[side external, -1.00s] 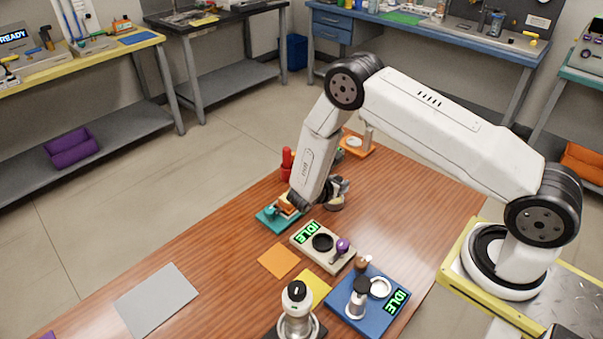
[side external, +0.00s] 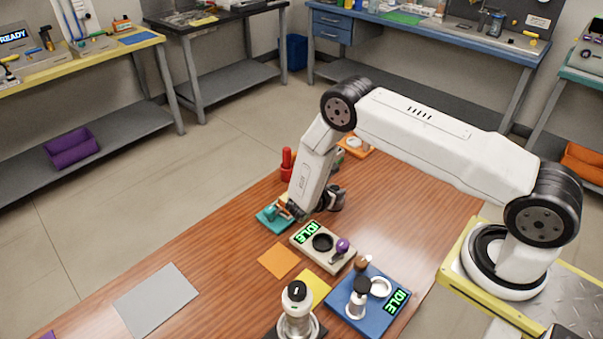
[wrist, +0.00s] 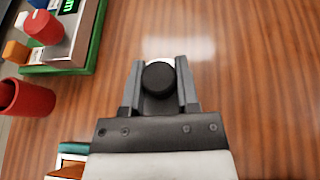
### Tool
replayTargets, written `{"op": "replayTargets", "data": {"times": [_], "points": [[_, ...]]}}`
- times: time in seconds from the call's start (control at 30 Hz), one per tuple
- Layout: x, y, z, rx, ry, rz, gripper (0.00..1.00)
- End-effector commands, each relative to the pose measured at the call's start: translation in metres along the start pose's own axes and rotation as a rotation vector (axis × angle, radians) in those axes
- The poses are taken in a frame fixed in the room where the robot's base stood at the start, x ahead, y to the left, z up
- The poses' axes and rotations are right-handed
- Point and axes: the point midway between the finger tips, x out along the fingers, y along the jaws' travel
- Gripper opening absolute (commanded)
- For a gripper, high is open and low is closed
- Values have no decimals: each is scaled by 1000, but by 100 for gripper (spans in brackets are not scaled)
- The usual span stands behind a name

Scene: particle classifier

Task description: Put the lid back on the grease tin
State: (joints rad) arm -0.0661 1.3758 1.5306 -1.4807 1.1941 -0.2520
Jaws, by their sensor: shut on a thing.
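My gripper (wrist: 160,78) is shut on a round black knob (wrist: 158,78) in the wrist view, with one finger on each side. A pale surface shows just beyond and below the knob; it may be the lid, but the gripper covers most of it. In the side view my gripper (side external: 331,198) is low over the table, behind the beige station and right of the teal fixture. I cannot make out the grease tin for certain in either view.
A teal fixture (side external: 270,222), a beige station (side external: 303,252) reading IDLE and a blue station (side external: 345,312) reading IDLE stand nearby. A red holder (wrist: 28,98) and a green-based device (wrist: 88,52) are left in the wrist view. The table (wrist: 255,80) on the right is clear.

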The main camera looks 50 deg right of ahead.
Motion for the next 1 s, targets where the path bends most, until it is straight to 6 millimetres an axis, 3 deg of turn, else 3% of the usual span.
{"op": "replayTargets", "data": {"times": [0.6,0.63,0.73,1.0], "points": [[3,0,-7,1,0,1,0],[3,0,-7,1,0,1,46],[3,0,-7,1,0,0,75],[3,0,-7,0,0,0,75]]}}
